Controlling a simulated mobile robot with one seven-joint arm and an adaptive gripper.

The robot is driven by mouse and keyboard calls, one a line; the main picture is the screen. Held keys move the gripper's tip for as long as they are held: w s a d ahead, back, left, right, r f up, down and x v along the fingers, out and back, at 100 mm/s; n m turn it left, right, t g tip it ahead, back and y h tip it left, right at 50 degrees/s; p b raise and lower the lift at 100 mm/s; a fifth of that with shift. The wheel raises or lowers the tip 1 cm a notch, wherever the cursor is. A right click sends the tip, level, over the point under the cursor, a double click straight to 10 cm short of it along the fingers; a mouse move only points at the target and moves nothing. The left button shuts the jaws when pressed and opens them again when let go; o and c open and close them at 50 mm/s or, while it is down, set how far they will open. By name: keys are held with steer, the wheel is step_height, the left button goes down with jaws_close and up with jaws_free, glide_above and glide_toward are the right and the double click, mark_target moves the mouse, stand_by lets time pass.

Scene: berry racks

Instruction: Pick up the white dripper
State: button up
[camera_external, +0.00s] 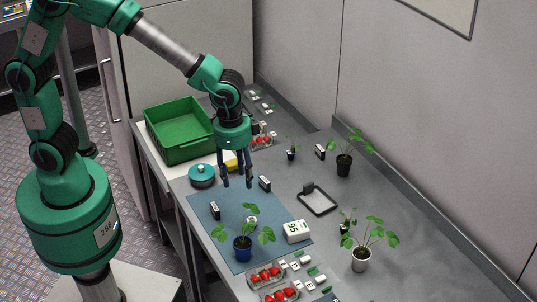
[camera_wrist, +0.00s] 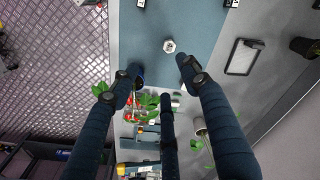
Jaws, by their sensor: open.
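The small white dripper (camera_wrist: 169,46) lies on the blue mat (camera_wrist: 185,20) in the wrist view, just beyond the fingertips of my gripper (camera_wrist: 160,82). In the external view it appears as a small white object (camera_external: 251,220), partly hidden by the leaves of the blue-potted plant. My gripper (camera_external: 238,181) is open and empty, its fingers pointing down above the far part of the mat (camera_external: 243,194). The dripper is nearer the camera than the fingers in the external view, and nothing touches it.
The plant in a blue pot (camera_external: 242,250) stands close to the dripper. A white digital display (camera_external: 297,231) sits to its right. Black-and-white blocks (camera_external: 215,210) (camera_external: 264,183) stand on the mat. A black-rimmed tray (camera_external: 318,198) lies right; strawberry punnets (camera_external: 265,276) stand in front.

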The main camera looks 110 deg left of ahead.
steer(key=shift+g, duration=0.4)
steer(key=f, duration=0.1)
steer(key=w+a+f, duration=0.1)
steer(key=f, duration=0.1)
steer(key=w+a+f+p, duration=0.1)
steer(key=f, duration=0.1)
steer(key=shift+w+a, duration=0.1)
steer(key=shift+w, duration=0.1)
steer(key=b, duration=0.1)
glide_above(250, 219)
steer(key=shift+f, duration=4.25)
steer(key=shift+f+b, duration=0.75)
steer(key=shift+f, duration=1.85)
steer(key=c, duration=0.8)
